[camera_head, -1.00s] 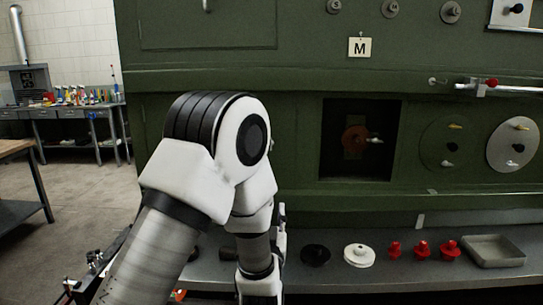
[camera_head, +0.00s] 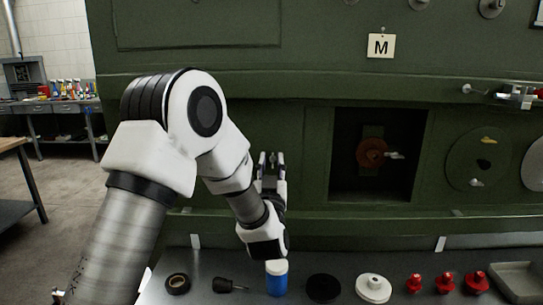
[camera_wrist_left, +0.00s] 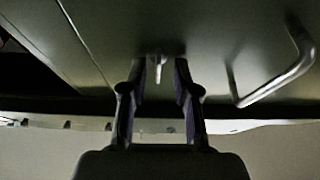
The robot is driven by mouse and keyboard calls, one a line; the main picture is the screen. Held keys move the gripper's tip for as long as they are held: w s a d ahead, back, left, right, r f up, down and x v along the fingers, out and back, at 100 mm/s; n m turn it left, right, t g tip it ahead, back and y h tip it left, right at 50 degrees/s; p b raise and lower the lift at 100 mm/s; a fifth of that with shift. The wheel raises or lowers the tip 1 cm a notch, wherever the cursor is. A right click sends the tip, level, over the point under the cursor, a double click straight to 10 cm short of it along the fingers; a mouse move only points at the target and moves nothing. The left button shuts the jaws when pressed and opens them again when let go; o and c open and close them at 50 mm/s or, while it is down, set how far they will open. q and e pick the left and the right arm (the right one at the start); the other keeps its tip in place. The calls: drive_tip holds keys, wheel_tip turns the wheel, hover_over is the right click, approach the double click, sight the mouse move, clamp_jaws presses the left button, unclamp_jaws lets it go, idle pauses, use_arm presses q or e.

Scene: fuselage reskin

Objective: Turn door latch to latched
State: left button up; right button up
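My left gripper (camera_head: 271,162) is raised in front of the green panel, left of the square opening, with its fingers pointing at the panel. In the left wrist view the left gripper (camera_wrist_left: 159,78) is open, its two dark fingers apart. A small silver latch lever (camera_wrist_left: 158,62) on the green surface shows between the fingertips, pointing toward the gripper; I cannot tell whether the fingers touch it. In the head view the gripper hides this lever. My right gripper is not in view.
A bent metal handle (camera_wrist_left: 285,75) is on the right in the wrist view. The dark opening (camera_head: 345,150) holds a reddish-brown round part (camera_head: 371,153) with a silver lever.

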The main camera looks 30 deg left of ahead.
use_arm(q)
drive_tip(key=shift+w+r, duration=0.1)
drive_tip(key=shift+w, duration=0.05)
drive_tip(key=shift+s+d+r, duration=0.25)
drive_tip(key=shift+s+d, duration=0.05)
drive_tip(key=c, duration=0.5)
drive_tip(key=shift+a, duration=0.1)
clamp_jaws()
